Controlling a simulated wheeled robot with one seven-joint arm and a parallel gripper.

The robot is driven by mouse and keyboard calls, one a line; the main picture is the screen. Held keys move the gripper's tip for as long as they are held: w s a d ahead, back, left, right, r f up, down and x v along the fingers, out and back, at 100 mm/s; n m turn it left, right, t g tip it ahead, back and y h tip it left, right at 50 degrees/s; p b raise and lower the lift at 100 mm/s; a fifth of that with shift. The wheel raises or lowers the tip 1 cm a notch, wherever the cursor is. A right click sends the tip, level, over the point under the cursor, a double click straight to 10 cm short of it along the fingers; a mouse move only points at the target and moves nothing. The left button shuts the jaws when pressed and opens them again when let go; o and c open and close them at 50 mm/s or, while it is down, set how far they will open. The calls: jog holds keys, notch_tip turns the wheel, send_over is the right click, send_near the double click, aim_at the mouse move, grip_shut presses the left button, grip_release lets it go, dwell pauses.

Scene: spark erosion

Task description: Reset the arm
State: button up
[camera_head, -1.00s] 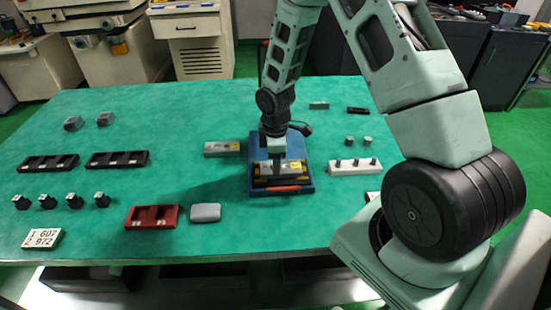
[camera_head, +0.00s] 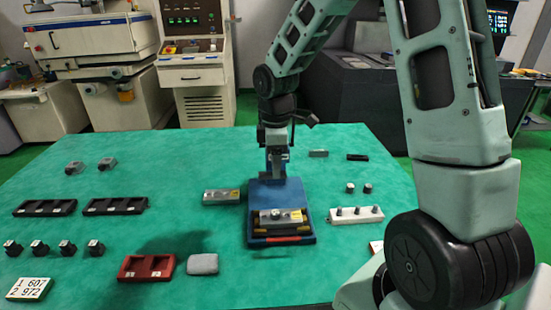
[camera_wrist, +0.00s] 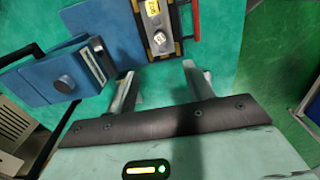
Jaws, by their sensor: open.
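My gripper (camera_head: 276,172) hangs from the arm above the back part of the blue tray (camera_head: 262,193) in the head view. In the wrist view my gripper (camera_wrist: 158,82) has its two fingers wide apart with nothing between them. A grey metal block with a yellow label (camera_head: 281,217) lies in the front part of the blue tray, and it also shows in the wrist view (camera_wrist: 156,28). The gripper is apart from this block.
On the green table (camera_head: 330,265) are two black trays (camera_head: 45,208), a red tray (camera_head: 146,268), a grey block (camera_head: 203,264), a labelled metal block (camera_head: 222,197), a white pin strip (camera_head: 356,214), several small black blocks and a number plate (camera_head: 29,288). The table's middle front is clear.

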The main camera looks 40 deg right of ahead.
jog(key=shift+r, duration=0.4)
jog(key=s+a+r+m, duration=0.15)
jog(key=s+a, duration=0.25)
jog(key=a, duration=0.4)
jog(key=s+a+r, duration=0.2)
jog(key=s+a, duration=0.3)
jog(key=a, duration=0.3)
jog(key=s+a+m, duration=0.1)
jog(key=s+a, duration=0.3)
jog(key=s, duration=0.3)
jog(key=s+a+m, duration=0.1)
jog(key=s+a, duration=0.3)
jog(key=s, duration=0.4)
jog(key=shift+s+a+r+y, duration=0.15)
jog(key=shift+a+y, duration=0.1)
jog(key=shift+y, duration=0.05)
